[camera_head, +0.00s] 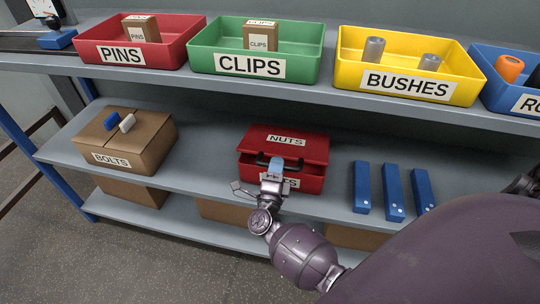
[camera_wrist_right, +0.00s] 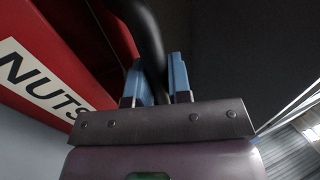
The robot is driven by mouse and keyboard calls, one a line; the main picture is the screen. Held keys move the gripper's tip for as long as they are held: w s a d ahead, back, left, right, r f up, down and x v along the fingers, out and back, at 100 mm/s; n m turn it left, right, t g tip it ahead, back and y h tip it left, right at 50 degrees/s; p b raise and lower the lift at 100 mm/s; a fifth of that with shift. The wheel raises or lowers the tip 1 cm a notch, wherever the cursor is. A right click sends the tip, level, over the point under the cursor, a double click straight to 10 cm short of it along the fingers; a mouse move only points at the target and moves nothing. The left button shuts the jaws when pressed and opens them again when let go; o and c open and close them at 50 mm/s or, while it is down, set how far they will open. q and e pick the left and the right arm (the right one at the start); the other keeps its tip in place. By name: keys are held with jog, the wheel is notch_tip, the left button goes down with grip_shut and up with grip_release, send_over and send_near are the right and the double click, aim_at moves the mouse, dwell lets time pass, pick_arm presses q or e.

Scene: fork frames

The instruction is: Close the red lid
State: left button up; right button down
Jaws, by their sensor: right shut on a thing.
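The red lid (camera_head: 287,139), marked NUTS, is on the red box (camera_head: 313,180) on the middle shelf. A dark gap shows between the lid's front edge and the box, so the lid looks slightly raised. A black bar handle (camera_head: 263,162) is at the lid's front. My right gripper (camera_head: 275,167), with blue fingertips, is shut on this handle from the front and covers part of the box's label. In the right wrist view the handle (camera_wrist_right: 146,32) passes between the fingers (camera_wrist_right: 158,80). My left gripper is out of view.
A brown BOLTS box (camera_head: 150,150) stands left, and several blue bars (camera_head: 393,190) lie right. The upper shelf holds red PINS (camera_head: 165,62), green CLIPS (camera_head: 300,70) and yellow BUSHES (camera_head: 455,92) bins above the box. Shelf space is free on both sides of it.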

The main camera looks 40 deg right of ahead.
jog(key=f+b, duration=0.2)
jog(key=f, duration=0.1)
jog(key=f+b, duration=0.1)
jog(key=f, duration=0.1)
jog(key=shift+s+a+f, duration=0.2)
jog(key=shift+s+a, duration=0.05)
jog(key=shift+a, duration=0.05)
jog(key=c, duration=1.1)
grip_release()
